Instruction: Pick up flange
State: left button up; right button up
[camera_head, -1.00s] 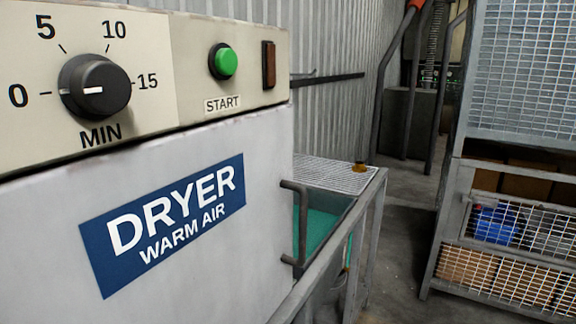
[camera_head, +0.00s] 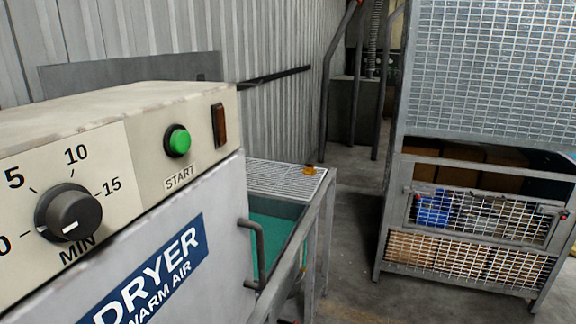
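A small brass-coloured part (camera_head: 310,170) sits on the far right corner of a white grating shelf behind the dryer. It may be the flange, but it is too small to tell its shape. Neither of my grippers is in view.
The dryer (camera_head: 120,190) with a dial (camera_head: 68,212) and green start button (camera_head: 177,141) fills the left. A handle (camera_head: 258,250) sticks out beside a teal basin (camera_head: 272,232) under the grating (camera_head: 284,180). A mesh cage rack (camera_head: 392,215) stands right. Concrete floor (camera_head: 350,235) between them is clear.

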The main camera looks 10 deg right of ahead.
aim_at(308, 170)
jog(key=i+l, duration=0.2)
jog(key=l, duration=0.15)
jog(key=i+l+u, duration=0.15)
jog(key=i+l, duration=0.2)
jog(key=l, duration=0.3)
jog(key=u, duration=0.05)
